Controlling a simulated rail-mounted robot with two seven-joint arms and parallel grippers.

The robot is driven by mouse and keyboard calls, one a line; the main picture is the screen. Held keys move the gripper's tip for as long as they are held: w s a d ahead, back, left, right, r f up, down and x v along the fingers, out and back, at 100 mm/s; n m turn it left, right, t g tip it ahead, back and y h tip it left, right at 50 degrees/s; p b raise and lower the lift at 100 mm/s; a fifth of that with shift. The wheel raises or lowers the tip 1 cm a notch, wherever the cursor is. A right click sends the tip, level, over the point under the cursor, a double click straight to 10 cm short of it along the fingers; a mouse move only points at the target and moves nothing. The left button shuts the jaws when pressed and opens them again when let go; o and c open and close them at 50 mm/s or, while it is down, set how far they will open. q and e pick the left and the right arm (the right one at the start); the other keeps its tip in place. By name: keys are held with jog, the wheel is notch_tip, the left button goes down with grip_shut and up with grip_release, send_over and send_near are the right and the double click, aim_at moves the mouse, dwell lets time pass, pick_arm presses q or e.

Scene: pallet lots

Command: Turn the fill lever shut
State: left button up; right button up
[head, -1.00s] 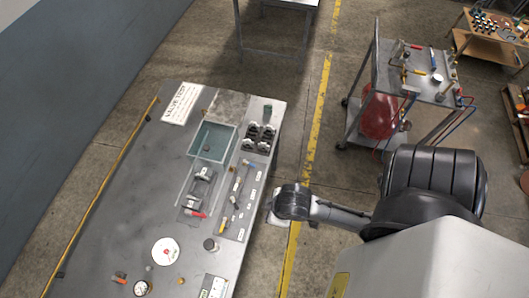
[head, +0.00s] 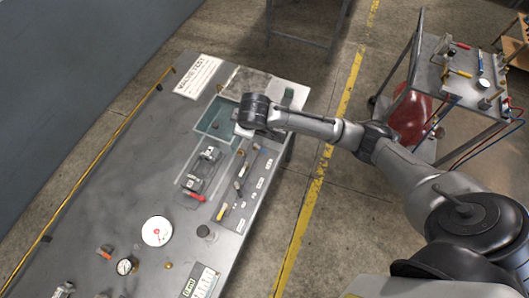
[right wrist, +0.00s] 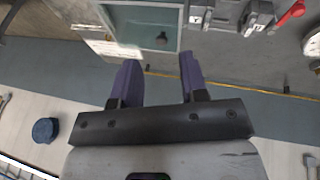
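A valve fixture with grey metal blocks (head: 208,155) is on the bench, just below the teal tray in the head view. A red lever (head: 194,195) sticks out at its lower end. I cannot tell from a label whether this is the fill lever. The red lever (right wrist: 293,13) also shows at the top right of the right wrist view, beside grey blocks (right wrist: 258,14). My right gripper (right wrist: 160,60) is open and empty, its two purple fingers apart. In the head view its arm covers it above the tray's right end. My left gripper is not in view.
The clear-walled teal tray (head: 208,132) holds a small dark knob (right wrist: 162,38). A strip of tools and labels (head: 240,200) lies right of the fixture. A round white dial (head: 157,231) and small gauge (head: 125,266) sit nearer. A tool cart (head: 480,85) stands right.

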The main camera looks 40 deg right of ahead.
aim_at(263, 150)
jog(key=d+f+m+g, duration=0.1)
jog(key=d+f, duration=0.1)
jog(key=f, duration=0.5)
jog(key=s+d+f+m+g, duration=0.1)
jog(key=d+f+m+g, duration=0.1)
jog(key=f, duration=0.5)
jog(key=d+f+m+g+b, duration=0.1)
jog(key=d+f, duration=0.1)
jog(key=f, duration=0.6)
jog(key=shift+s+d+g+y, duration=0.15)
jog(key=shift+g+y, duration=0.15)
jog(key=shift+c, duration=0.3)
grip_shut()
